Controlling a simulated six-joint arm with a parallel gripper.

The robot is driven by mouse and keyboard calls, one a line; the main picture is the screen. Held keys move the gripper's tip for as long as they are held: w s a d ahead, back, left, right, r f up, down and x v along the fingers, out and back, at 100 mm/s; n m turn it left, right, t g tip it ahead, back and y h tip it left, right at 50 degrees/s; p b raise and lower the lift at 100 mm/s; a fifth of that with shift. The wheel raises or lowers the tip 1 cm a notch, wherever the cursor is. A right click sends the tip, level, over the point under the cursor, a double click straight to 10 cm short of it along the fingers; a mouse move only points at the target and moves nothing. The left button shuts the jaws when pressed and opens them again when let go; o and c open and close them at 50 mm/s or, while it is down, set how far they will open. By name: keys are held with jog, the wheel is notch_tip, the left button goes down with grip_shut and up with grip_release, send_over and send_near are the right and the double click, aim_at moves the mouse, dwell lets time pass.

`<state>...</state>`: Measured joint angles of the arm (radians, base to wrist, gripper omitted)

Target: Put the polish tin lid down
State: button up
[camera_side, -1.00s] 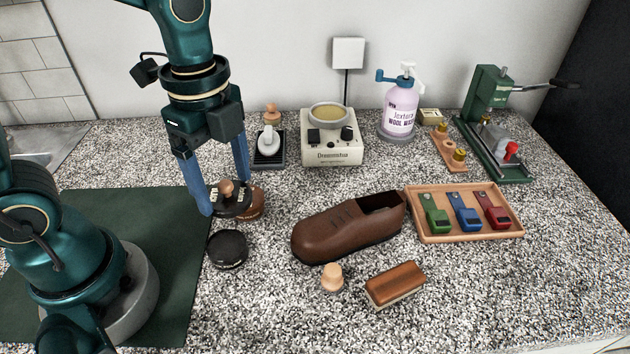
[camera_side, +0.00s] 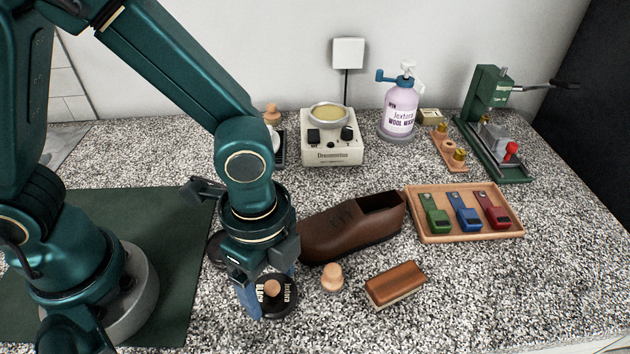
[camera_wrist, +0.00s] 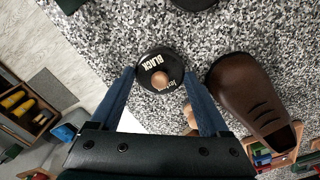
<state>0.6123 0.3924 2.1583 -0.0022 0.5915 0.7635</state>
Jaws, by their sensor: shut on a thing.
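The polish tin lid (camera_side: 286,304) is a black disc with pale lettering and a wooden knob. It is low over the speckled counter at the front, left of the wooden peg. In the wrist view the lid (camera_wrist: 150,62) reads "BLACK" and sits between my blue fingertips. My gripper (camera_side: 270,290) is shut on it; it also shows in the wrist view (camera_wrist: 160,76). I cannot tell whether the lid touches the counter. A dark round tin (camera_side: 215,248) is mostly hidden behind my arm.
A brown shoe (camera_side: 350,228) lies right of my gripper. A wooden peg (camera_side: 332,277) and a wooden-backed brush (camera_side: 395,284) stand at the front. A wooden tray (camera_side: 470,238) holds three coloured clips. The counter in front of the lid is clear.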

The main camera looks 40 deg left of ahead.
jog(key=shift+f, duration=0.6)
jog(key=shift+f, duration=0.15)
jog(key=o, duration=1.2)
jog(key=shift+c, duration=0.2)
